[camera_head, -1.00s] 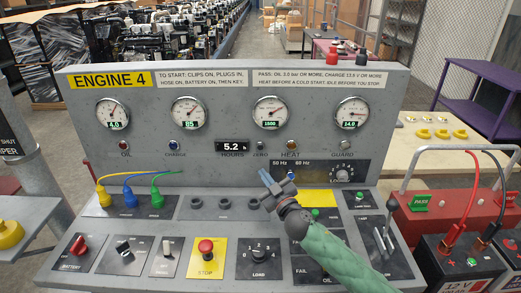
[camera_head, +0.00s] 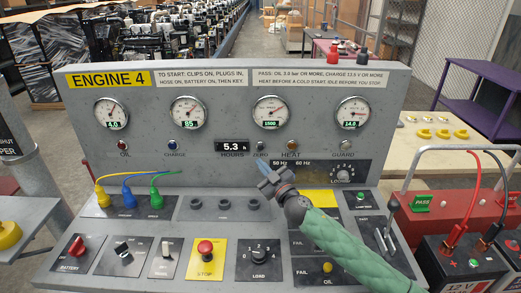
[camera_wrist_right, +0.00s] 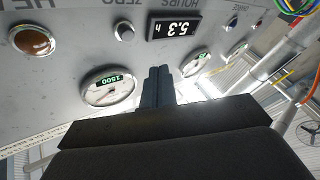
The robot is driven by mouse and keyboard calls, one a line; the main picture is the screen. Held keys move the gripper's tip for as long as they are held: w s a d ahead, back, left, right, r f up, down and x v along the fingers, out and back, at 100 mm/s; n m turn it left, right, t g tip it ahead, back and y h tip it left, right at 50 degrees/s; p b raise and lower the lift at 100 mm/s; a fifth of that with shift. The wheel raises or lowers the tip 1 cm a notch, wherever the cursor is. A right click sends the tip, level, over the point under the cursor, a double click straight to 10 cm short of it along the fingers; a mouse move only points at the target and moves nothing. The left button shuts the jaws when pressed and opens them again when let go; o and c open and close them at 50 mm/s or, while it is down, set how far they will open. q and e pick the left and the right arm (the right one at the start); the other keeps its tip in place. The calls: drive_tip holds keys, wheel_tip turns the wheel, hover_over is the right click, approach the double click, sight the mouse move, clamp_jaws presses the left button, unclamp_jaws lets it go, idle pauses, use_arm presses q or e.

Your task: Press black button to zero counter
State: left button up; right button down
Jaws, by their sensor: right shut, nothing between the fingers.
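The hours counter (camera_head: 232,146) on the upright panel reads 5.3 h; it also shows upside down in the right wrist view (camera_wrist_right: 174,25). The small zero button (camera_head: 260,146) sits just right of the counter, with the label ZERO below it. In the right wrist view the button (camera_wrist_right: 124,32) is round and unobstructed. My right gripper (camera_head: 264,170) is shut and empty, its tips a little below the button and apart from it. The shut fingers also show in the right wrist view (camera_wrist_right: 158,72). My left gripper is not in view.
An orange HEAT lamp (camera_head: 292,146) is right of the button and a blue CHARGE lamp (camera_head: 172,145) is left of the counter. A red stop button (camera_head: 205,247) and the load knob (camera_head: 259,250) are on the sloped desk. Gauges line the panel above.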

sight(261, 146)
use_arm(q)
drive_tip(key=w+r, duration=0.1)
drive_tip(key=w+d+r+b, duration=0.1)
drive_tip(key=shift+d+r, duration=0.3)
use_arm(e)
drive_tip(key=w, duration=0.5)
drive_tip(key=shift+w, duration=0.4)
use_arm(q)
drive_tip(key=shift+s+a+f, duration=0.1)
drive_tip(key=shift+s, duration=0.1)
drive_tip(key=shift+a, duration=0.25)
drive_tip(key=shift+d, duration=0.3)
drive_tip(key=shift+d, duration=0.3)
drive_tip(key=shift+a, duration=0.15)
